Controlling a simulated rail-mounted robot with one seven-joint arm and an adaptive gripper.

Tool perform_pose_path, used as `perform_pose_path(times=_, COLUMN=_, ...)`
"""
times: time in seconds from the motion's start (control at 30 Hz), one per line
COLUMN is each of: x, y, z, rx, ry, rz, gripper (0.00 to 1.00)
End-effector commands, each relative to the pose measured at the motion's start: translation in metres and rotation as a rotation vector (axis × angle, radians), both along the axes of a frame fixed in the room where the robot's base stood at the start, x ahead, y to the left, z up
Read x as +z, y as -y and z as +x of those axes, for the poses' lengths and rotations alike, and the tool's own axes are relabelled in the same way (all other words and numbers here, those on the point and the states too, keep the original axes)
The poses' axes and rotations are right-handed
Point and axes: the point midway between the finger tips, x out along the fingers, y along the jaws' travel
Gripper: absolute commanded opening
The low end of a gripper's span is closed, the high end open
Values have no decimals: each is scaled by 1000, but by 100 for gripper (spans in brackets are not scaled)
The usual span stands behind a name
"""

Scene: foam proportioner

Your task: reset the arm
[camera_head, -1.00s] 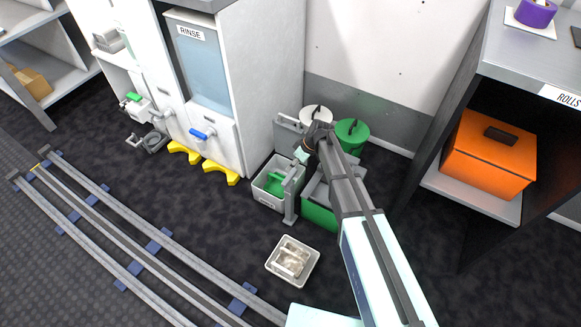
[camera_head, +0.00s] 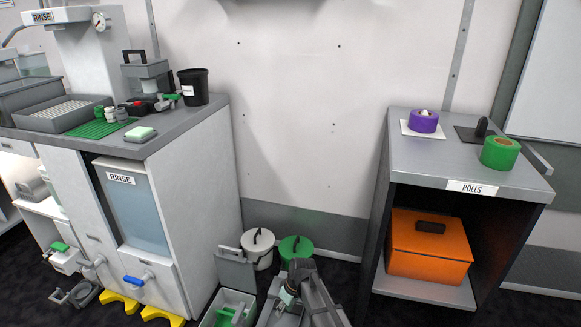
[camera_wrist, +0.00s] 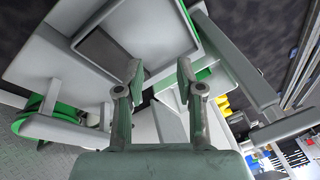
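My gripper shows in the wrist view (camera_wrist: 160,80) with its two fingers spread apart and nothing between them. Beyond the fingers is a light grey bin (camera_wrist: 150,35) with a dark opening, close to the fingertips; I cannot tell if they touch it. In the head view my arm (camera_head: 312,295) reaches in from the bottom edge toward the floor bins. Its end is low, in front of the white lidded bucket (camera_head: 257,247) and the green lidded bucket (camera_head: 295,249); the fingers cannot be made out there.
A grey bin with green items (camera_head: 228,309) stands left of my arm. The rinse cabinet (camera_head: 137,215) is at left, its counter crowded with tools. At right, the rolls shelf (camera_head: 455,165) holds tape rolls on top and an orange box (camera_head: 430,247) below. The wall between them is bare.

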Motion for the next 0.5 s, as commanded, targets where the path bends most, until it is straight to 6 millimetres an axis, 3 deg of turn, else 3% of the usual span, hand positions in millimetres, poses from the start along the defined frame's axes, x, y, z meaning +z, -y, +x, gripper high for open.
perform_pose_path(times=0.03, x=5, y=26, z=-20, rx=-75, ry=-13, rz=-26, gripper=37)
perform_pose_path(times=0.2, x=14, y=95, z=-61, rx=-323, ry=-49, rz=-111, gripper=37)
perform_pose_path(times=0.5, x=28, y=172, z=-119, rx=-652, ry=-80, rz=-218, gripper=37)
